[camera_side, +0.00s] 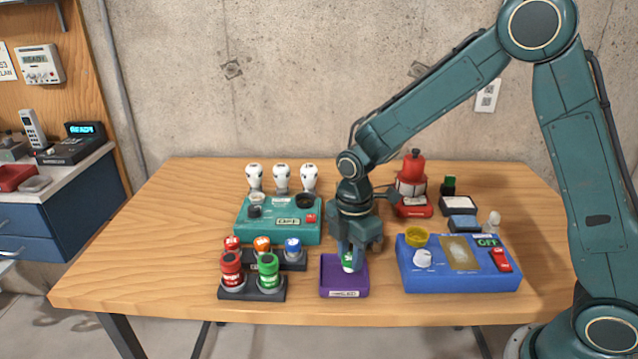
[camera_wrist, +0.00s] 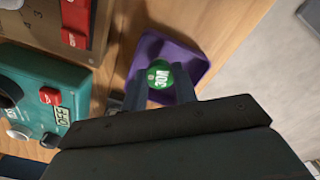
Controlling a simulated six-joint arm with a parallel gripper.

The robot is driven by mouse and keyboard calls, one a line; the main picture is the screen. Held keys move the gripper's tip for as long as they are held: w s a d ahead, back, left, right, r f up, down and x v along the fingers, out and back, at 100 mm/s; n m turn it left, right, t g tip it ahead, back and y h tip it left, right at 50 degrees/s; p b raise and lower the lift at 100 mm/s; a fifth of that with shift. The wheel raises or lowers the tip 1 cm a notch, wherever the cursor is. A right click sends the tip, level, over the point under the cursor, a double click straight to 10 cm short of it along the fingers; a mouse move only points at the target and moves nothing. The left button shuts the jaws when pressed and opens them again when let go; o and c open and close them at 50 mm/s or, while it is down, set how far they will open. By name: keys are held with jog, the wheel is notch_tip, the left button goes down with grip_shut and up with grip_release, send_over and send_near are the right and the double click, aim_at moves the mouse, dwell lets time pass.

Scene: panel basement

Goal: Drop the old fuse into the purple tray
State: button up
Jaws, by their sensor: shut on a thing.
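The purple tray (camera_side: 331,278) sits near the front middle of the table, with a label on its front. My gripper (camera_side: 350,262) points down over the tray, shut on the old fuse (camera_side: 348,260), a small white and green piece. In the wrist view the fuse (camera_wrist: 160,77) shows its round green top with white lettering between my fingertips (camera_wrist: 161,90). The tray (camera_wrist: 199,62) lies behind and below it there. I cannot tell whether the fuse touches the tray floor.
A blue panel box (camera_side: 460,279) with an OFF display stands right of the tray. A teal box (camera_side: 262,232) stands behind left. A dark rack (camera_side: 252,294) with red and green cylinders is just left. A red-topped device (camera_side: 412,185) stands behind. The table's front edge is close.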

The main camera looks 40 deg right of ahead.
aim_at(350, 257)
jog(key=o, duration=1)
jog(key=shift+r, duration=0.1)
notch_tip(350, 257, up, 14)
jog(key=shift+f, duration=0.2)
dwell(1.0)
